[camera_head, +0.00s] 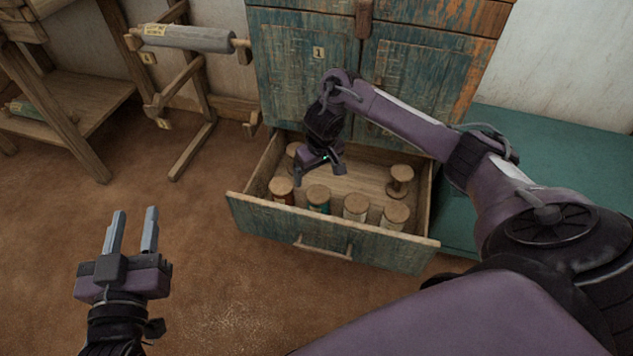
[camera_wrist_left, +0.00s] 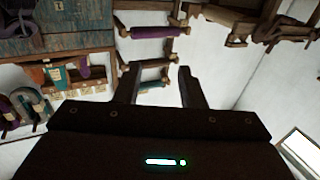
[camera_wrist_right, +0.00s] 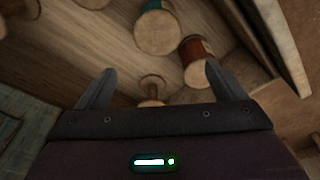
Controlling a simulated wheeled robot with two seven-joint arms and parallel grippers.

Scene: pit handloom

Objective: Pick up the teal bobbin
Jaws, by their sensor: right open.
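The teal bobbin (camera_head: 319,204) stands upright in the open drawer (camera_head: 330,245), near its front wall, with a round wooden top. It also shows in the right wrist view (camera_wrist_right: 157,30), beyond the fingertips and beside a red-brown bobbin (camera_wrist_right: 196,62). My right gripper (camera_head: 319,172) is open and empty, above the drawer and just behind the teal bobbin, apart from it. Its fingers also show in the right wrist view (camera_wrist_right: 154,82). My left gripper (camera_head: 134,212) is open and empty over the floor, left of the drawer; its fingers show in the left wrist view (camera_wrist_left: 158,75).
Two pale bobbins (camera_head: 356,207) (camera_head: 394,215) stand right of the teal one. The cabinet (camera_head: 310,70) rises behind.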

